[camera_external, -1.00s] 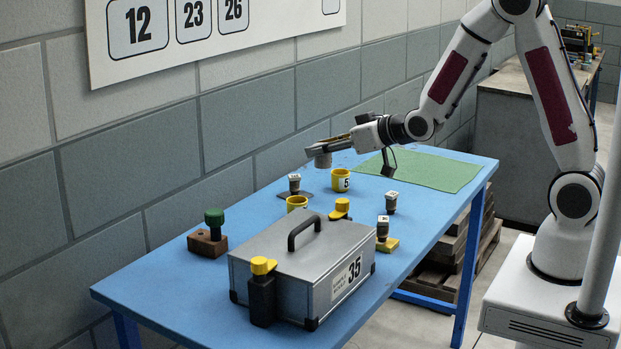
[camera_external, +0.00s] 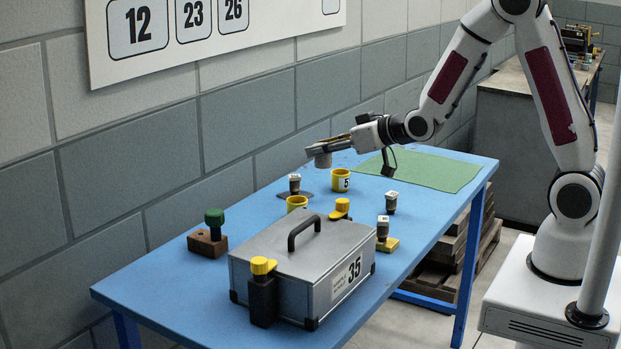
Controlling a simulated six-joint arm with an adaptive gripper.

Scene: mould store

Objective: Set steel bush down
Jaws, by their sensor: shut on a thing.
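My gripper (camera_external: 334,146) reaches out to the left over the far part of the blue table (camera_external: 180,290). It is shut on a short grey cylinder, which looks like the steel bush (camera_external: 321,159). The bush hangs at the fingertips and appears to be above the table, apart from the things below it. Its exact height is hard to judge from this one view. A small grey-topped piece (camera_external: 294,184) on a dark flat patch stands below and to the left of the bush.
Another yellow cup (camera_external: 297,203), a yellow-knobbed piece (camera_external: 341,209) and small grey-topped pieces (camera_external: 391,202) (camera_external: 382,228) stand mid-table. A metal case marked 35 (camera_external: 300,268) fills the front. A green-knobbed block (camera_external: 209,238) stands left. A green mat (camera_external: 430,170) lies bare at right.

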